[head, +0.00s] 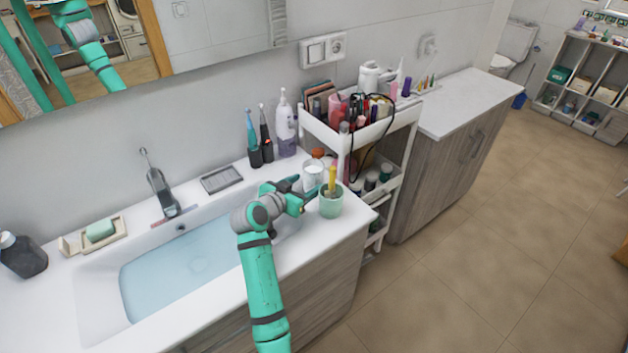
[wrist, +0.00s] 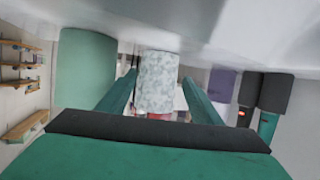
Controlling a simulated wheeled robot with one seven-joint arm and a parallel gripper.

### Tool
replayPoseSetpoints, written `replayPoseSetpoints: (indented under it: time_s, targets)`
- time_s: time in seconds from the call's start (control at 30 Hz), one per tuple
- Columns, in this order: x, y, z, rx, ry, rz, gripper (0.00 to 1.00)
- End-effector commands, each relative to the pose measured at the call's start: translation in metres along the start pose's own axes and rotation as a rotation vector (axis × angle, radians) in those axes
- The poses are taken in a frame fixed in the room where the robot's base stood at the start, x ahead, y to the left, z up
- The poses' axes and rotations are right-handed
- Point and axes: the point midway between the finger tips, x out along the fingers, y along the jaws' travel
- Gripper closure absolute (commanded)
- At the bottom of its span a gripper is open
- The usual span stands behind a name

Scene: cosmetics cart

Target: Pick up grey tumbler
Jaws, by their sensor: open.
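The grey tumbler, pale with a mottled leaf-like pattern, shows in the wrist view (wrist: 157,76) between the two fingers of my gripper (wrist: 158,88). In the head view the tumbler (head: 313,176) stands on the washbasin counter just beyond my gripper (head: 301,189). The jaws are open, one finger on either side of the tumbler in the wrist view. I cannot tell whether either finger touches it. The wrist picture is upside down, with the counter at its top.
A green cup (head: 331,201) holding a yellow item stands close to the tumbler; it also shows in the wrist view (wrist: 85,72). Toothbrushes (head: 253,140) and a purple-white bottle (head: 285,130) stand behind. A white cart (head: 396,128) full of cosmetics is right. The basin (head: 100,290) lies left.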

Motion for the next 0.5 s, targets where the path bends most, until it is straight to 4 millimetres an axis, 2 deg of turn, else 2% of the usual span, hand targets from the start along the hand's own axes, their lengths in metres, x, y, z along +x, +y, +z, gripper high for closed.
replayPoseSetpoints:
  time_s: [0.3,0.5]
  targets:
    - [0.041,0.004,-0.001,0.001,-0.002,0.001,0.41]
    - [0.049,0.003,-0.001,0.001,-0.001,-0.001,0.41]
